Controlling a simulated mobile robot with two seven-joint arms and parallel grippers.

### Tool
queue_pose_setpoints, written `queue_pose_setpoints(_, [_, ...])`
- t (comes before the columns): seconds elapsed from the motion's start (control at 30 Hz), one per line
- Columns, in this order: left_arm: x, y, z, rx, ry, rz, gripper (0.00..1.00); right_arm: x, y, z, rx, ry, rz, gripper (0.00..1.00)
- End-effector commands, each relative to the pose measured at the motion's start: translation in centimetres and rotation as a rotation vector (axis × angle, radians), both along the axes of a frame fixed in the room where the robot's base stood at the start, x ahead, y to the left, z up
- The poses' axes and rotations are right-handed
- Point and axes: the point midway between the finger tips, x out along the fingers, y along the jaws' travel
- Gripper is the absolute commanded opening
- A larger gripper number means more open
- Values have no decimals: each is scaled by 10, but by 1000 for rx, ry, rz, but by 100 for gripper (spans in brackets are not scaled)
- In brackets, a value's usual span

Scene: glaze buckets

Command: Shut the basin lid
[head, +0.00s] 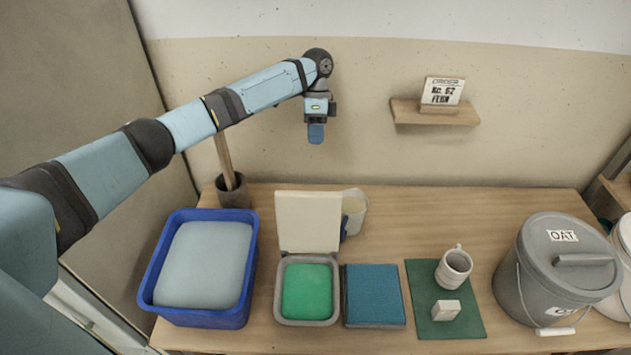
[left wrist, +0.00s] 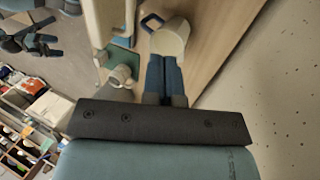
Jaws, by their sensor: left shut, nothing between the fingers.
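The small grey basin (head: 308,320) holds green glaze and sits near the table's front edge, left of centre. Its cream lid (head: 308,220) stands open, raised upright at the basin's back edge. My left gripper (head: 316,136) is shut and empty, pointing down in the air above and behind the lid, apart from it. Its blue fingers (left wrist: 165,78) lie together in the left wrist view, near a white jug (left wrist: 170,38). My right gripper is not in view.
The white jug (head: 354,210) stands close behind the lid's right side. A blue tub (head: 153,285) is left of the basin, a blue block (head: 374,296) right. A green mat (head: 422,275) bears a mug (head: 453,268). A grey OAT bucket (head: 530,275) stands far right. A shelf (head: 434,115) is on the wall.

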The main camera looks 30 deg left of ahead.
Motion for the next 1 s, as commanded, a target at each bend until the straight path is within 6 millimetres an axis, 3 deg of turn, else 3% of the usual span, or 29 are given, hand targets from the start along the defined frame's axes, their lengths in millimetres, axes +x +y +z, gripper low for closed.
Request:
queue_pose_setpoints(0.27, [-5,-1,-22,1,4,-1,0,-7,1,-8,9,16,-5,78])
queue_pose_setpoints(0.7, [-36,-16,-102,2,3,-1,0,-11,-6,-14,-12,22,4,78])
queue_pose_setpoints(1.0, [-67,-30,-100,2,2,-1,0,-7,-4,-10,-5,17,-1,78])
